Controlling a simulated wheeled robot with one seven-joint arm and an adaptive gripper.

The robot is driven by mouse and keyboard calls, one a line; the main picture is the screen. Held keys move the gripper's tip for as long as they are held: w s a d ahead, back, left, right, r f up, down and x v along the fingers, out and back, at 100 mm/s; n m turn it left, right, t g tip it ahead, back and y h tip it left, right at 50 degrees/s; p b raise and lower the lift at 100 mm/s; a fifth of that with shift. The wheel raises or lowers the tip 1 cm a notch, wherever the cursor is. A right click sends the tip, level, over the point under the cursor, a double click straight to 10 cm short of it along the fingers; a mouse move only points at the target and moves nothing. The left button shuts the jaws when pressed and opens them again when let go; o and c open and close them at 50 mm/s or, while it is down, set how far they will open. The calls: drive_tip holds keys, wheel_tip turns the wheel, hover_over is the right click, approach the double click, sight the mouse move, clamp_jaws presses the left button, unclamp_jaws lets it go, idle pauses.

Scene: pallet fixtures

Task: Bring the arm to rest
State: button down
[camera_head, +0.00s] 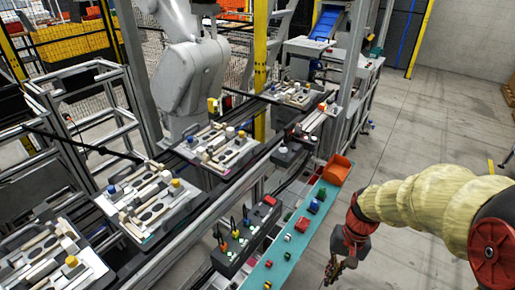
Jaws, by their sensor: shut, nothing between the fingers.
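My gripper (335,268) hangs at the lower right, at the end of my arm with its yellowish sleeve (415,200) and red joints. Its dark fingers point down and look closed, with nothing seen in them. The gripper is to the right of the teal shelf (262,277), apart from it, over the grey floor.
The teal shelf holds small red, green and blue parts and an orange bin (337,170). Left of it is a dark control box (245,235). Several pallet fixtures (150,205) line a conveyor beside a large grey robot (188,75). Floor at right is clear.

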drive_tip(key=s+a+r+n+t+h, duration=0.1)
drive_tip(key=s+r+t, duration=0.2)
drive_tip(key=r, duration=0.7)
drive_tip(key=s+r+n+t+h, duration=0.1)
drive_tip(key=s+r+t, duration=0.3)
drive_tip(key=r, duration=0.6)
drive_tip(key=shift+s+a+r+n, duration=0.35)
drive_tip(key=shift+s+a+n, duration=0.1)
drive_tip(key=shift+n, duration=0.35)
